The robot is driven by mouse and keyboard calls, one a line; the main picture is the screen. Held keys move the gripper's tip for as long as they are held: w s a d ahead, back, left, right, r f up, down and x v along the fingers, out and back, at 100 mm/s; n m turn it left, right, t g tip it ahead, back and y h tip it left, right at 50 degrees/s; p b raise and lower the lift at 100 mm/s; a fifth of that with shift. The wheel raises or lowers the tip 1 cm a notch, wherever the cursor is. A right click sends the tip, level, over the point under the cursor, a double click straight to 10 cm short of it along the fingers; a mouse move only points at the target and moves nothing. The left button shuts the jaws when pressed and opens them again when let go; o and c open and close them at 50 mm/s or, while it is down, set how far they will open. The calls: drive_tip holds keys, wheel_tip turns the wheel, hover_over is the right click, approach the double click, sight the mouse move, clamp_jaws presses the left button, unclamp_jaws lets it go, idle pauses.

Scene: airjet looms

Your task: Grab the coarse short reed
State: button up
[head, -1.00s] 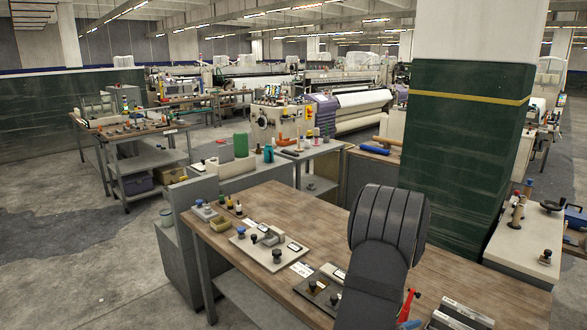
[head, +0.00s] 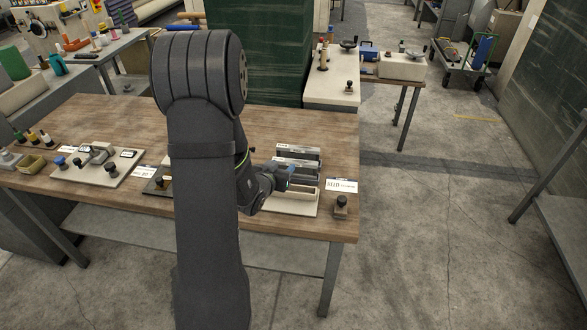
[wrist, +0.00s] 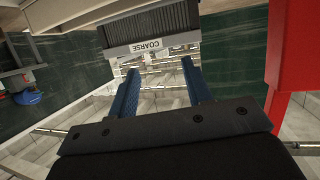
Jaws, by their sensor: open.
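A dark ribbed reed (wrist: 160,24) with a pale label reading COARSE shows at the top of the wrist view. Whether it is the short one I cannot tell. My gripper (wrist: 160,68) is open, its two blue fingers pointing toward the lower edge of the reed with nothing between them. In the head view my gripper (head: 286,172) is at the left side of a light rack (head: 298,207) holding several dark and grey pieces. The labels there are too small to read, and my arm hides part of the rack's left side.
A white card (head: 341,185) and a small dark-knobbed block (head: 341,205) stand right of the rack near the table's edge. A board with knobs (head: 98,165) lies to the left. A large red part (wrist: 292,60) fills the wrist view's right side. The wooden table (head: 290,125) is clear behind the rack.

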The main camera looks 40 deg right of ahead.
sight(295, 161)
drive_tip(key=w+d+n+y, duration=0.1)
drive_tip(key=w+d+r+n+y, duration=0.1)
drive_tip(key=d+n, duration=0.1)
drive_tip(key=w+d+r+n+y, duration=0.1)
drive_tip(key=d+n, duration=0.1)
drive_tip(key=shift+w+r+y, duration=0.15)
drive_tip(key=shift+w+y, duration=0.15)
drive_tip(key=shift+w, duration=0.05)
wheel_tip(295, 161, up, 11)
drive_tip(key=d+n+g+y, duration=0.2)
drive_tip(key=n+g+y, duration=0.55)
drive_tip(key=n, duration=0.75)
drive_tip(key=shift+y, duration=0.35)
drive_tip(key=f, duration=1.1)
drive_tip(key=s+f, duration=0.1)
drive_tip(key=f, duration=0.4)
drive_tip(key=shift+f, duration=0.35)
clamp_jaws()
